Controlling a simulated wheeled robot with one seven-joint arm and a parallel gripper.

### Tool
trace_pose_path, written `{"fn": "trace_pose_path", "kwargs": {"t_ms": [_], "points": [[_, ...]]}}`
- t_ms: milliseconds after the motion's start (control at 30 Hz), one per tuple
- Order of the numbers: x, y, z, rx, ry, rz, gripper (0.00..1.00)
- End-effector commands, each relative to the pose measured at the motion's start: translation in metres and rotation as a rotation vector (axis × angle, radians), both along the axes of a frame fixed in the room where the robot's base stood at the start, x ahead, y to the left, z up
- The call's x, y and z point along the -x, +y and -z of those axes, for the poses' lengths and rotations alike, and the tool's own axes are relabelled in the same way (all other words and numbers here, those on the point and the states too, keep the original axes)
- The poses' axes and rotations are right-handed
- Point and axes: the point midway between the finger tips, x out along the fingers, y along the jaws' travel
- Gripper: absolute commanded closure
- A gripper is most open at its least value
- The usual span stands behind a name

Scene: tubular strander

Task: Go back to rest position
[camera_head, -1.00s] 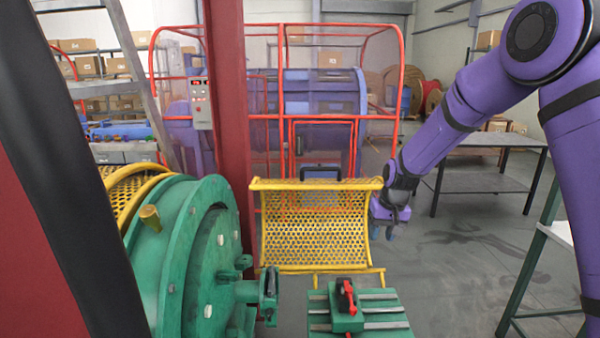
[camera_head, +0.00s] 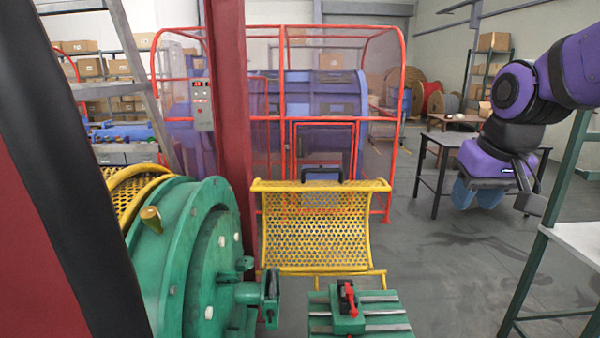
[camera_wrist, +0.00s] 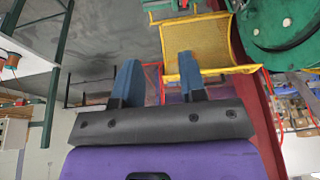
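My gripper (camera_head: 478,190) is at the right of the head view, in front of the dark table and apart from everything around it. In the wrist view its two blue fingers (camera_wrist: 158,82) stand apart with nothing between them. The yellow perforated guard (camera_head: 318,228) stands in the middle of the head view, with a black handle on its top edge. It also shows near the top of the wrist view (camera_wrist: 198,48), beyond the fingers.
A green drum machine (camera_head: 190,265) and a dark red post (camera_head: 232,120) stand at left. A green slotted block with a red lever (camera_head: 350,312) is at bottom centre. A red-framed cage (camera_head: 400,90) stands behind. A green-legged table (camera_head: 578,240) is at right. Floor between is clear.

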Motion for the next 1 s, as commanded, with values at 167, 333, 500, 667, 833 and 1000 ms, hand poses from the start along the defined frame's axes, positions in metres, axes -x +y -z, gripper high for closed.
{"fn": "trace_pose_path", "kwargs": {"t_ms": [167,333,500,667,833,1000], "points": [[0.053,-0.008,-0.013,0.007,-0.047,0.01,0.62],[0.099,-0.015,-0.016,0.012,-0.084,0.019,0.62],[0.132,-0.019,-0.013,0.014,-0.11,0.025,0.62],[0.146,-0.021,-0.01,0.014,-0.12,0.027,0.62],[0.148,-0.021,-0.009,0.014,-0.121,0.028,0.62],[0.147,-0.021,-0.009,0.014,-0.121,0.028,0.62]]}}
